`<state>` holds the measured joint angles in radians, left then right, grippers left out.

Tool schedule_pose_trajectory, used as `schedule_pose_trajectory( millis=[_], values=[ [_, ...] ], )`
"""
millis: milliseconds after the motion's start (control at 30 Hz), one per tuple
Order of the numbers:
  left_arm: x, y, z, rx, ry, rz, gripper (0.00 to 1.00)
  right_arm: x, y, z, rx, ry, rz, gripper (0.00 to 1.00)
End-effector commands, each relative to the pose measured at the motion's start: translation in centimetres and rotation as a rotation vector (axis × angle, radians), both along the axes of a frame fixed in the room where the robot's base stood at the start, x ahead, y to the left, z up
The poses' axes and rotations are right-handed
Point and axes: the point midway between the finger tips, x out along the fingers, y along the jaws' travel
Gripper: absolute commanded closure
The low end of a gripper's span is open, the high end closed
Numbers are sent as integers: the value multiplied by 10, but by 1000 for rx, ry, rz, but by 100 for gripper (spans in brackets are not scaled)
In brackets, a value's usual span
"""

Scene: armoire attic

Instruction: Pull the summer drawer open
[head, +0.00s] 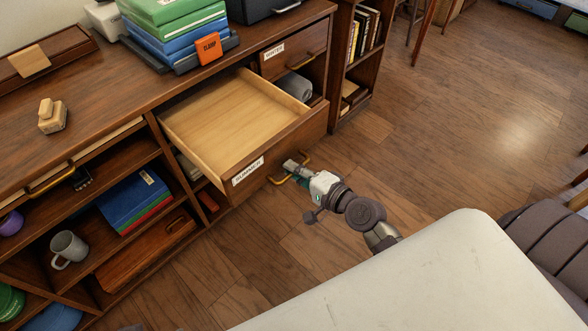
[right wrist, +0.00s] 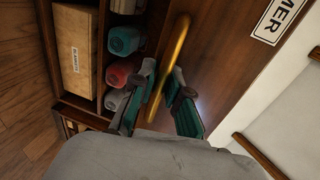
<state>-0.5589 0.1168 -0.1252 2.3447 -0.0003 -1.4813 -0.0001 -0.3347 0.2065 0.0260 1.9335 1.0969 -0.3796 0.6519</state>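The summer drawer (head: 277,148) is a light wooden drawer with a dark front and a white "SUMMER" label. It stands pulled well out of the cabinet, and its inside looks empty. Its brass handle (head: 281,181) is on the front, and it also shows as a gold bar (right wrist: 177,42) in the right wrist view. My right gripper (head: 293,168) is at this handle. In the right wrist view its two fingers (right wrist: 164,74) are on either side of the bar, closed in on it. My left gripper is not in view.
The closed "WINTER" drawer (head: 293,53) is to the right. Open shelves hold a mug (head: 69,248) and a blue folder (head: 131,202). Wooden floor (head: 455,130) lies clear to the right.

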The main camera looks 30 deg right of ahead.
Motion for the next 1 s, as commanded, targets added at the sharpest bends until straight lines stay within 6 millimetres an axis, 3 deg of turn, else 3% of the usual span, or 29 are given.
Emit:
schedule_pose_trajectory(
  millis=[33, 100, 467, 667, 900, 1000],
  values=[
    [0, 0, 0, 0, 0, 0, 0, 0, 0, 0, 0, 0, 0, 73],
    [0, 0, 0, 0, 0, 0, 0, 0, 0, 0, 0, 0, 0, 63],
    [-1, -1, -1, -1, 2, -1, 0, -4, -2, 1, -1, 0, 0, 63],
    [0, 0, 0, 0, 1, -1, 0, -34, -12, 6, -3, 4, 2, 63],
    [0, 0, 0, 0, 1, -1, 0, -90, -31, 18, -6, 9, 8, 63],
    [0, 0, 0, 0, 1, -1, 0, -97, -34, 22, 1, -2, 4, 63]
  ],
)
